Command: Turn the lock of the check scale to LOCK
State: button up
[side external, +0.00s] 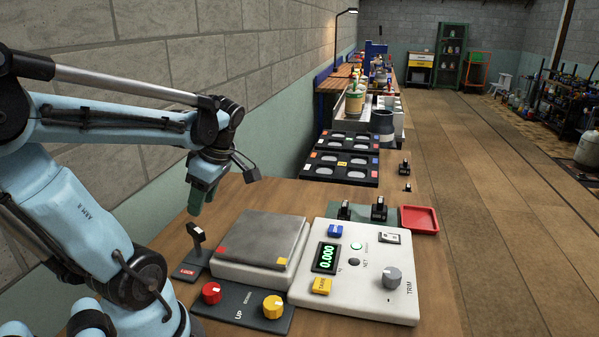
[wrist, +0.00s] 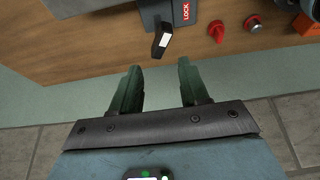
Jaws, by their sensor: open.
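The check scale (side external: 352,275) is a pale console with a green 0.000 display, beside a grey weighing plate (side external: 262,238). Its lock is a black lever with a pale tip (side external: 197,236), left of the plate on a dark base with a red LOCK label (side external: 187,271). The wrist view shows the lever (wrist: 162,42) at the top, left of and below the LOCK label (wrist: 186,12). My gripper (side external: 198,203) has green fingers and is above and behind the lever. In the wrist view my gripper (wrist: 158,72) is open and empty, its fingertips apart from the lever.
A dark panel with a red knob (side external: 212,293) and a yellow knob (side external: 273,307) sits in front of the plate. Black trays (side external: 341,168) and a red tray (side external: 419,219) stand farther back. The wall runs close along the left.

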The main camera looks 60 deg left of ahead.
jog(key=v, duration=0.5)
jog(key=w+d+f+m+t, duration=0.1)
jog(key=w+d+m+t, duration=0.1)
jog(key=m, duration=0.4)
jog(key=w+d+f+m+t+h, duration=0.1)
jog(key=w+d+f+m+t, duration=0.1)
jog(key=d+m, duration=0.4)
jog(key=w+d+f+m+t, duration=0.2)
jog(key=w+d+m+t, duration=0.1)
jog(key=w+m, duration=0.3)
jog(key=shift+w+d+m+t, duration=0.1)
jog(key=shift+d+m+t, duration=0.3)
jog(key=shift+d+m, duration=0.35)
jog(key=w+d+m+t+h, duration=0.2)
jog(key=d+m+t, duration=0.1)
jog(key=d+m, duration=0.4)
jog(key=w+a+n, duration=0.3)
jog(key=w+a, duration=0.1)
jog(key=w, duration=0.2)
jog(key=shift+w+a+h, duration=0.2)
jog(key=shift+h, duration=0.2)
